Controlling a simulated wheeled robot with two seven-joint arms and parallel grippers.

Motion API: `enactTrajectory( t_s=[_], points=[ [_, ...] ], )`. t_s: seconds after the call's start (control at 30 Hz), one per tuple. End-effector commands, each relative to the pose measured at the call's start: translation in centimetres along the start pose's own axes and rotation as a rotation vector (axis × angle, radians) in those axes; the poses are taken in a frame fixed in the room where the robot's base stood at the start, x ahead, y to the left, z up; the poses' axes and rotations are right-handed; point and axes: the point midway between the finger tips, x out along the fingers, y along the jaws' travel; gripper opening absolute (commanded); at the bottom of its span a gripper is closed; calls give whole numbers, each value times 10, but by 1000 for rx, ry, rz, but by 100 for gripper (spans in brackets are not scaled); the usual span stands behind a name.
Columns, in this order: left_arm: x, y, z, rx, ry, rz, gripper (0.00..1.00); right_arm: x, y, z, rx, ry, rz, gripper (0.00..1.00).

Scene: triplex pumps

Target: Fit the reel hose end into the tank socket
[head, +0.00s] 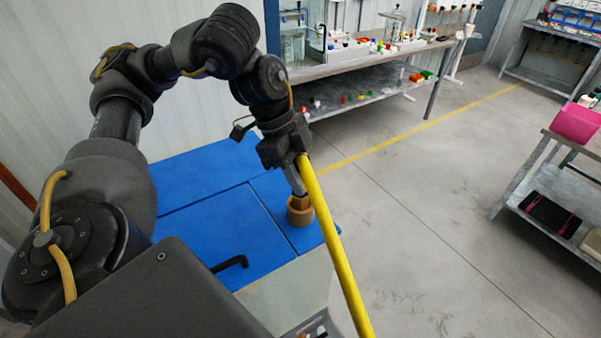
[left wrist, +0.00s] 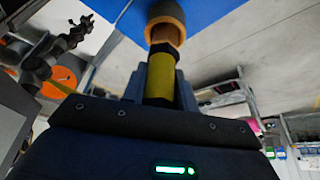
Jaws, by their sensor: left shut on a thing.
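My left gripper (head: 296,180) is shut on the yellow hose (head: 335,252) close to its end. It points down over the tank's blue top (head: 215,227). The brown tank socket (head: 300,216) is a short upright ring near the right edge of that top. The hose end sits at the socket mouth, in line with it. In the left wrist view, the yellow hose end (left wrist: 161,78) lies between the fingers. Its dark collar and brown tip meet the socket ring (left wrist: 166,14). How deep the tip sits is hidden. My right gripper cannot be made out.
A black handle (head: 232,263) stands on the blue top, left of the hose. A workbench (head: 385,65) with small parts is behind; another table (head: 570,150) with a pink item stands right. The grey floor between is clear, with a yellow line.

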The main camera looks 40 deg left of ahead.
Motion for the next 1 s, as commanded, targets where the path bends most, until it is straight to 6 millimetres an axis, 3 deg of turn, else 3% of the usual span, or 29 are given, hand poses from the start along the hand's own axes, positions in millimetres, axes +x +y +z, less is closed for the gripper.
enactTrajectory(
  t_s=[1.0],
  points=[
    [24,0,10,0,1,0,0,18,0,2,0,0,1,36]
  ],
)
